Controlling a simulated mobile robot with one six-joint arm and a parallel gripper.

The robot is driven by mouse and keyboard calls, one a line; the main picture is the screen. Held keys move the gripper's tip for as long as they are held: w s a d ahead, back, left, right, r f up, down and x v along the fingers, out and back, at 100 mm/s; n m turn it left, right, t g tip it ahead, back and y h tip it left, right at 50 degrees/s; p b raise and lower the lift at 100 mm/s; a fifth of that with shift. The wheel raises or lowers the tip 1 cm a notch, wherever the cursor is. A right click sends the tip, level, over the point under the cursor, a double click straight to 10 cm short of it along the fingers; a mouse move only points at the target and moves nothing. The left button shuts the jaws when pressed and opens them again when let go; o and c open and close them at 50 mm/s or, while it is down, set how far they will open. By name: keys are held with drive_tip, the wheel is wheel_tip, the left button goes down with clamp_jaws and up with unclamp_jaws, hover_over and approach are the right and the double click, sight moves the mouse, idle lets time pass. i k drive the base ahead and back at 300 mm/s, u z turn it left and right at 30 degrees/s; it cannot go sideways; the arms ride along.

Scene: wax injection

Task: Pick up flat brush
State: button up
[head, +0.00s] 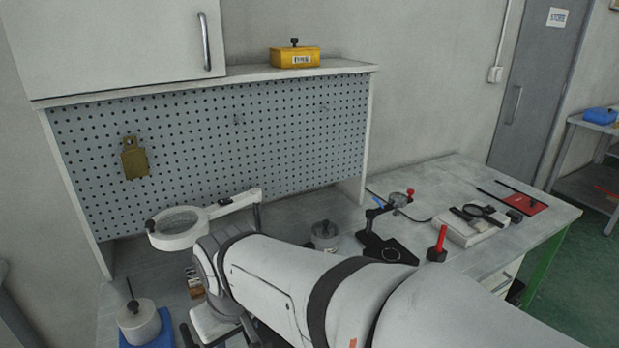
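I cannot make out a flat brush for certain. A flat olive-brown piece (134,159) with a narrow top and wide lower part hangs on the pegboard; I cannot tell if it is a brush. A small brown and white item (194,283) lies on the bench just left of my wrist, partly hidden, and I cannot tell what it is. My arm reaches across the bench from the lower right. My gripper (218,326) points down at the bottom of the view, partly cut off by the frame. Its fingertips and anything between them are hidden.
A magnifier ring (180,222) on an arm stands behind my wrist. A lidded white pot (140,324) is at lower left, a grey pot (325,236) behind my arm. A dial gauge stand (385,246) and red-handled tool (437,245) stand right. The far right bench top is partly clear.

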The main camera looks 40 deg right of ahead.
sight(476, 223)
drive_tip(key=u, duration=0.05)
drive_tip(key=k, duration=1)
drive_tip(key=z, duration=1.7)
drive_tip(key=i, duration=0.3)
drive_tip(key=z, duration=0.25)
drive_tip(key=k, duration=0.6)
drive_tip(key=z, duration=0.45)
drive_tip(key=i, duration=1.95)
drive_tip(key=u, duration=0.25)
